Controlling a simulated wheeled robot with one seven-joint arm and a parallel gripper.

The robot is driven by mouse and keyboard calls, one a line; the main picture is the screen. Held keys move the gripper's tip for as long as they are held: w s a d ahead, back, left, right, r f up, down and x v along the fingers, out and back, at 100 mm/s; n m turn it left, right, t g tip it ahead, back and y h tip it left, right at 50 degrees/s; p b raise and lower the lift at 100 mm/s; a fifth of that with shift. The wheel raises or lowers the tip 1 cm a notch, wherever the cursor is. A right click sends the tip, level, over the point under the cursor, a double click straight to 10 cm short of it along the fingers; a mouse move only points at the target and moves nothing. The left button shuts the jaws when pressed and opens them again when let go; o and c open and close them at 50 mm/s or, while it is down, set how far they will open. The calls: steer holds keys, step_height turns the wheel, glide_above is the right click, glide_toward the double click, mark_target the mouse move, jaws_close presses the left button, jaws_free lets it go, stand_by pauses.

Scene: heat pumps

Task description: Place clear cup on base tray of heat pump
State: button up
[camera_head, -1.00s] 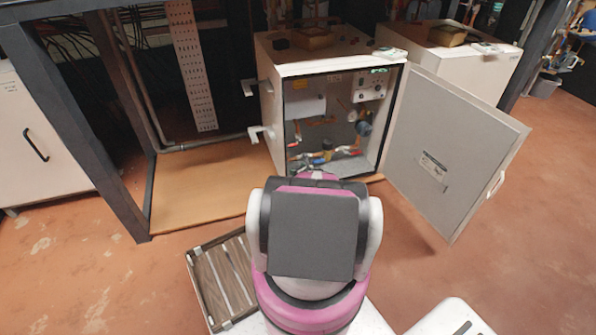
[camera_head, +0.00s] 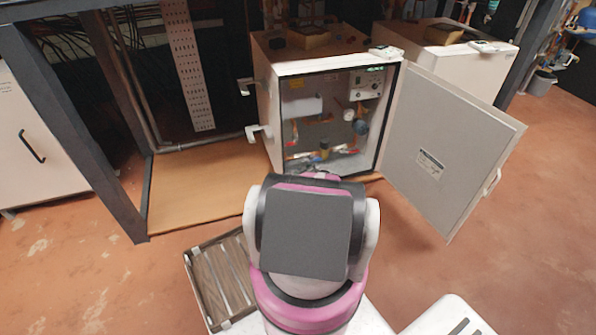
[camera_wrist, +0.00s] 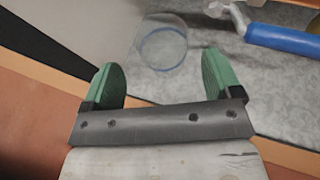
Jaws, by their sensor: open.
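The clear cup (camera_wrist: 162,43) shows in the wrist view as a see-through shape with a bluish ring. It is over or on the grey speckled base tray (camera_wrist: 285,90), just beyond my fingertips; I cannot tell exactly how it rests. My gripper (camera_wrist: 160,78) is open, with its two green fingers apart and nothing visible between them. The heat pump (camera_head: 267,110) stands open in the head view, with the tray (camera_head: 348,163) at the bottom of its cabinet. My arm hides the gripper there, and I cannot make out the cup.
The open door (camera_head: 450,150) hangs to the right of the cabinet. Pipes and valves fill the cabinet above the tray. A blue pipe (camera_wrist: 285,40) lies to the right of the cup. A dark post (camera_head: 105,130) stands left. Open floor lies at the right.

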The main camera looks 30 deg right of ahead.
steer(key=shift+v, duration=2.3)
